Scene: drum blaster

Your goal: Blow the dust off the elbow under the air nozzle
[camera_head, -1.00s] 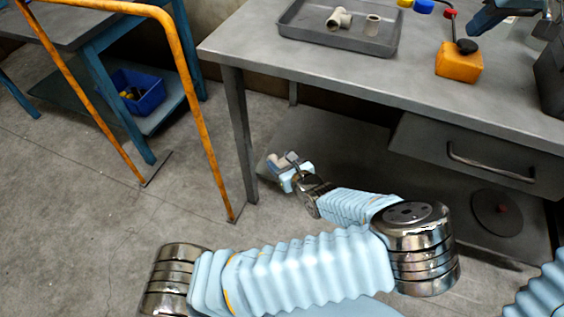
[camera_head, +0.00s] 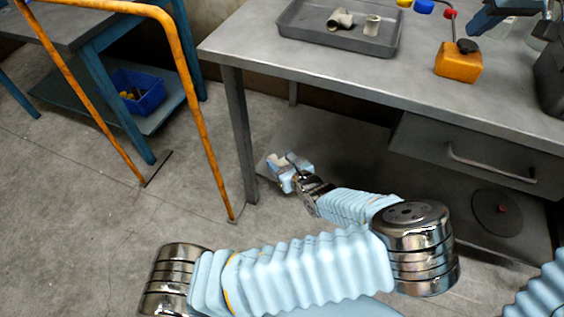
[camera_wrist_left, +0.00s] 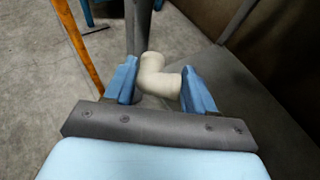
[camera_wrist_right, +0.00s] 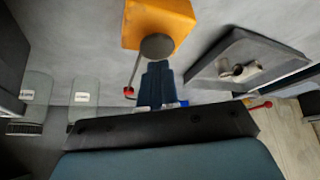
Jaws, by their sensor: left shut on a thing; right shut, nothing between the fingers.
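My left gripper (camera_head: 290,170) is low, beside the bench's front left leg and over the lower shelf. It is shut on a cream pipe elbow (camera_wrist_left: 158,78), which sits bent between the two blue fingers in the left wrist view. No dust can be made out on the elbow. My right gripper (camera_wrist_right: 157,85) is shut and empty, above the bench beside an orange block (camera_wrist_right: 158,20) with a black round knob (camera_wrist_right: 157,47). The block also shows in the head view (camera_head: 458,66). I cannot tell for sure which part is the air nozzle.
A grey tray (camera_head: 290,36) on the bench (camera_head: 330,73) holds two pale pipe fittings. A red-tipped lever (camera_head: 449,13) stands near the block. The bench leg (camera_head: 241,135), drawer (camera_head: 480,155) and orange rail (camera_head: 195,100) are close to my left arm.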

